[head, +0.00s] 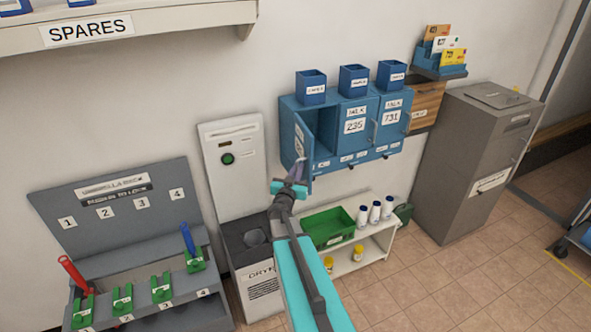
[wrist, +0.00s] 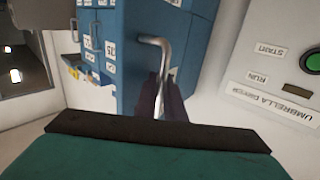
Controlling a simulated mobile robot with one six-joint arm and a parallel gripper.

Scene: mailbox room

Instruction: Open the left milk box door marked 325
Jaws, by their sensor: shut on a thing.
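The blue milk box unit (head: 347,100) hangs on the wall. Its left door (head: 303,160) stands swung out, showing the dark compartment (head: 322,125) behind it; the number on its label is too oblique to read. My gripper (head: 297,170) is at the lower part of this door. In the wrist view, a bent metal handle (wrist: 165,60) runs down between the dark fingers of my gripper (wrist: 160,90), which are shut on it. The lower end of the handle is hidden by the fingers. The middle door (head: 354,125) reads 235 and the right door (head: 391,115) reads 731; both are closed.
Three blue cups (head: 353,80) stand on top of the unit. A low white shelf (head: 372,245) with a green tray (head: 328,228) and bottles is below. The umbrella dryer (head: 235,170) is at left, a grey bin (head: 470,160) at right. Tiled floor is clear in front.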

